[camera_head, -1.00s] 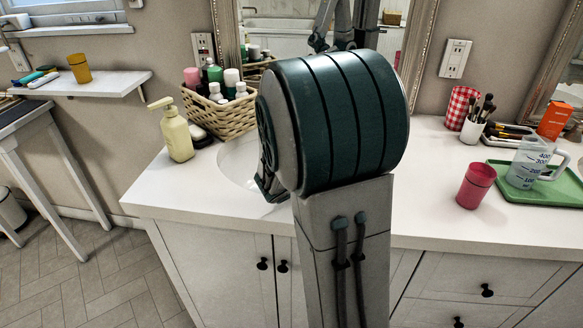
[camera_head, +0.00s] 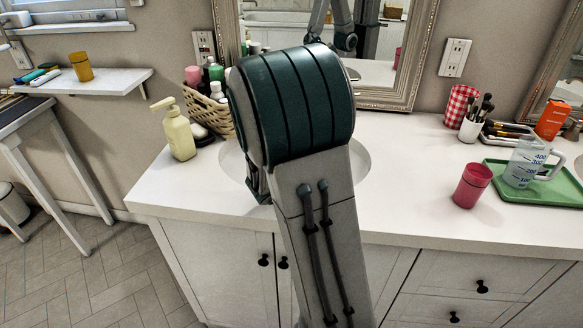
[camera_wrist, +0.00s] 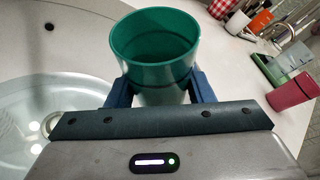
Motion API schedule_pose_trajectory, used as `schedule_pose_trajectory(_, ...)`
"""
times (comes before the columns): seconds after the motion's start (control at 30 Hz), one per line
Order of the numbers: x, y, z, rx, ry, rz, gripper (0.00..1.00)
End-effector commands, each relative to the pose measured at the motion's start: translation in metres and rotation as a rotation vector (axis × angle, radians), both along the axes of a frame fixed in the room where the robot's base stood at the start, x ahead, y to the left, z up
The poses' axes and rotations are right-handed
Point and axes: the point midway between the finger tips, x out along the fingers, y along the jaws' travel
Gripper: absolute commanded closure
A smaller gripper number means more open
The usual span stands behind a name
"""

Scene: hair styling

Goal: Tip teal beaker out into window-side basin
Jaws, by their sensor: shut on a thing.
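The teal beaker (camera_wrist: 155,62) is in the wrist view, with its open mouth showing and its inside looking empty as far as I can see. My gripper (camera_wrist: 162,90) is shut on it, one blue finger on each side. The white basin (camera_wrist: 30,95) with its drain lies below and to the left of the beaker in the wrist view. In the head view the basin (camera_head: 361,168) shows only partly behind my arm. My arm hides the beaker and gripper in the head view.
A cream pump bottle (camera_head: 178,132) and a wicker basket (camera_head: 210,112) stand left of the basin. To the right are a red cup (camera_head: 472,186), a green tray (camera_head: 545,190) with a measuring jug (camera_head: 525,163), and a brush holder (camera_head: 470,130). A framed mirror stands behind.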

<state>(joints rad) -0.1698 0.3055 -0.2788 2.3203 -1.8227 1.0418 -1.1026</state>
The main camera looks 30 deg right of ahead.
Motion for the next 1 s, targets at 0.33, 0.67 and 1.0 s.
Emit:
schedule_pose_trajectory(0.33,0.0024,0.002,0.0031,-0.044,0.055,0.0,0.78)
schedule_pose_trajectory(0.67,0.0058,0.005,0.001,-0.13,0.151,0.0,0.78)
schedule_pose_trajectory(1.0,0.0056,0.0047,0.0002,-0.13,0.151,0.0,0.78)
